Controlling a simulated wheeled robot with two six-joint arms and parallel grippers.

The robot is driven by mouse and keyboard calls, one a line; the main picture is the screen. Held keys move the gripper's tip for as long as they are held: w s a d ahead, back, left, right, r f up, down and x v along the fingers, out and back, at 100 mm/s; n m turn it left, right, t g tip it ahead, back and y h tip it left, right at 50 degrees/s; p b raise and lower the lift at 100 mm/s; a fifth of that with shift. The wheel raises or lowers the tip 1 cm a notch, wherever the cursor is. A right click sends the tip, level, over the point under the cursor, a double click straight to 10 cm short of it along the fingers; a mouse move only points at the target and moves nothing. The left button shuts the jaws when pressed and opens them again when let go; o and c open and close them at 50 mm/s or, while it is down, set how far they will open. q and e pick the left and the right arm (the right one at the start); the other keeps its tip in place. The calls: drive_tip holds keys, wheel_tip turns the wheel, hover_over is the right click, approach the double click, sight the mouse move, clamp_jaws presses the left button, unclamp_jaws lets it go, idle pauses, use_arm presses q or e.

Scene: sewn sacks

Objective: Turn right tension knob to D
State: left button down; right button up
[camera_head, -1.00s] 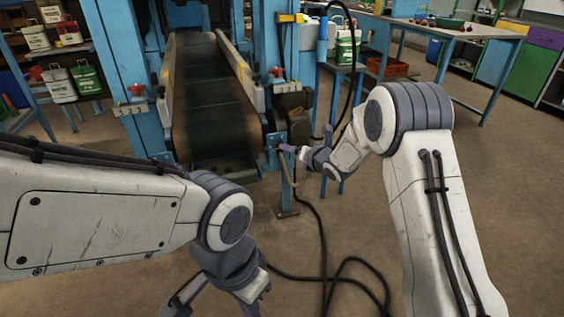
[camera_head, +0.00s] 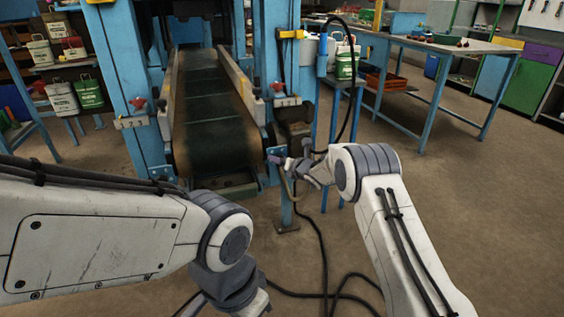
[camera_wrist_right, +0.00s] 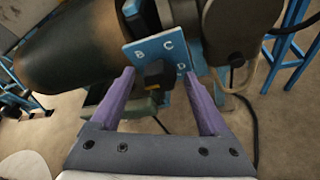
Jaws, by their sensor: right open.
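In the right wrist view a small black knob (camera_wrist_right: 158,74) sits on a blue plate (camera_wrist_right: 150,49) lettered B, C and D, beside the conveyor's end roller. Its pointer direction is hard to tell. My right gripper (camera_wrist_right: 158,76) is open, with its purple fingers on either side of the knob; I cannot tell whether they touch it. In the head view my right gripper (camera_head: 277,160) is at the right front corner of the conveyor (camera_head: 212,130), and the knob is too small to make out. My left gripper (camera_head: 195,306) is mostly cut off at the bottom edge.
Blue posts of the machine (camera_head: 117,75) flank the belt. Red star handles show on the left (camera_head: 138,104) and right (camera_head: 277,87). A black hose (camera_head: 322,250) runs across the floor. A blue table (camera_head: 440,50) stands at the back right. The floor at right is clear.

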clamp_jaws()
